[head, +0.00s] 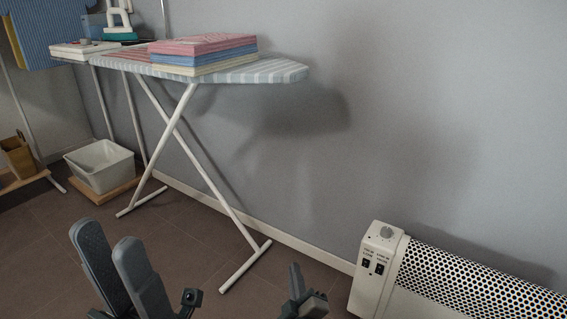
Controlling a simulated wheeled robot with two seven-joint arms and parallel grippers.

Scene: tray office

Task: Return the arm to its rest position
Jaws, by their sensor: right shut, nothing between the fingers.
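My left gripper (107,238) is in the lower left of the head view, above the brown floor. Its two dark grey fingers point up in the picture, with a gap between their tips and nothing seen between them. My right gripper (295,275) is at the bottom middle, left of the heater. Its dark fingers are together and hold nothing. Most of both arms is outside the view, so their full posture is hidden.
An ironing board (265,75) with folded towels (205,52) stands along the grey wall. Its white legs (205,178) reach the floor behind my grippers. A white bin (97,170) stands at left. A perforated heater (480,285) stands at lower right, near my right gripper.

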